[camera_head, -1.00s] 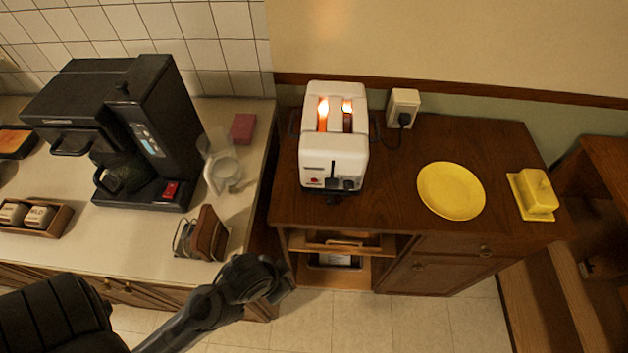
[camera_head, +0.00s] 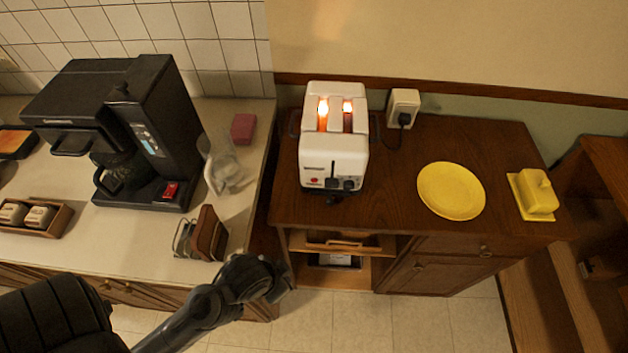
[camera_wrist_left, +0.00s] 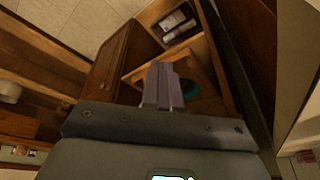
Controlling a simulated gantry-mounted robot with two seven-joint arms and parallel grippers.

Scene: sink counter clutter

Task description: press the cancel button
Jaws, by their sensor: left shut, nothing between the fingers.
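The white toaster (camera_head: 333,150) stands on the brown wooden cabinet in the head view, with both slots glowing orange. A small red button (camera_head: 314,181) is low on the left of its front face, beside a dark lever and knob; any label is too small to read. My left gripper (camera_head: 283,283) is in front of the cabinet, below and left of the toaster, apart from it. In the left wrist view its fingers (camera_wrist_left: 163,82) are together and empty, with the cabinet's open shelf beyond. The toaster is not identifiable in that view. My right gripper is not in view.
A yellow plate (camera_head: 451,191) and a yellow butter dish (camera_head: 537,193) are right of the toaster. A wall outlet (camera_head: 403,108) with a plug is behind it. On the left counter are a black coffee maker (camera_head: 115,135), a clear glass vessel (camera_head: 228,172) and a brown rack (camera_head: 209,234).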

